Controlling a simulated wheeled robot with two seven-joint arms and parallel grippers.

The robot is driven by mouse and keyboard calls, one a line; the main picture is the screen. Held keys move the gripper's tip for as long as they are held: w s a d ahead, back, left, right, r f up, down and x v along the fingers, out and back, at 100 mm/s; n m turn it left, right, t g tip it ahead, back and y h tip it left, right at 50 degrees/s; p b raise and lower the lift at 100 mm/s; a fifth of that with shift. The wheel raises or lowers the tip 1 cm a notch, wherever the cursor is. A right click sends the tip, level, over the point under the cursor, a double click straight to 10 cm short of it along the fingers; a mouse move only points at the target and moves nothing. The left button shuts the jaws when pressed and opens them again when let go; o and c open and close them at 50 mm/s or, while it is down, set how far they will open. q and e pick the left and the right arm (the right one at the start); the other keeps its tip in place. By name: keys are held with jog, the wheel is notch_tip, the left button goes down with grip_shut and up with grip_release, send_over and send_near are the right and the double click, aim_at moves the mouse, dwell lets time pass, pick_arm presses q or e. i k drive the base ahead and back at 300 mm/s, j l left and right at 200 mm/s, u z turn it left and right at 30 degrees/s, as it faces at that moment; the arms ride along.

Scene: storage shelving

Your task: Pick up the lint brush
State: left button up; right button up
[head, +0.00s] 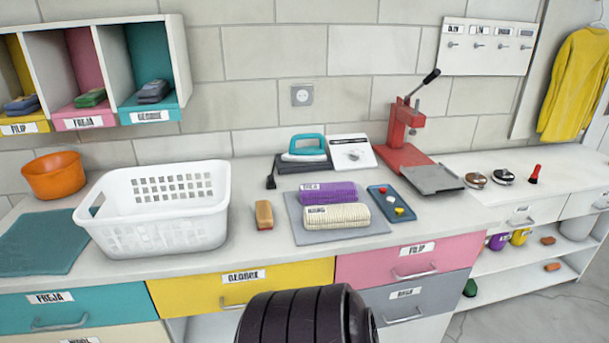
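A small brush-like block (264,214) with a tan wooden-looking top lies on the white counter, between the laundry basket and the grey mat. It looks most like the lint brush, though its bristles cannot be made out. Neither of my grippers is in the head view. A dark ribbed part of my own body shows at the bottom middle, below the counter's front edge, and it touches nothing on the counter.
A white basket (160,232) stands left of the block. A grey mat (350,235) with purple and cream rolls (328,194) lies right of it. A teal iron (305,148) and a red press (405,135) stand behind. Bare counter (262,248) lies in front of the block.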

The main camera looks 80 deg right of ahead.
aim_at(264, 209)
jog(key=z, duration=2.4)
